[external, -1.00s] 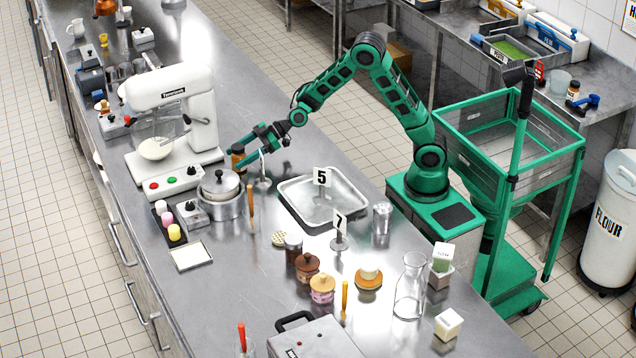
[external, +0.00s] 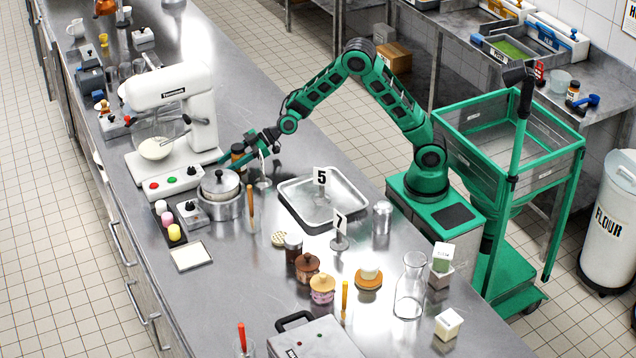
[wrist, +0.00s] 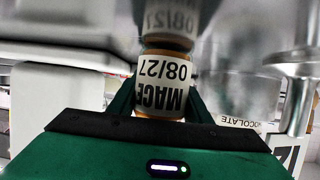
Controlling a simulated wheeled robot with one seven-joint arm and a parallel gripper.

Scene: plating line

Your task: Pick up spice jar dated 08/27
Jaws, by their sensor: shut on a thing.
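The spice jar (wrist: 163,85) is amber with a white label that reads MACE and 08/27, upside down in the wrist view. It also shows in the external view as a small brown jar (external: 238,153) beside the stand mixer, partly hidden by my gripper (external: 234,162). My gripper is shut on the jar, with a finger on each side of it. The jar's reflection shows in the steel counter right at its base. I cannot tell whether a small gap lies between jar and counter.
The stand mixer (external: 180,105) stands to the left of the jar. A lidded pot (external: 222,204) is just in front. A number stand 5 (external: 321,177) and a metal tray (external: 300,212) are to the right. The counter (external: 270,95) behind is clear.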

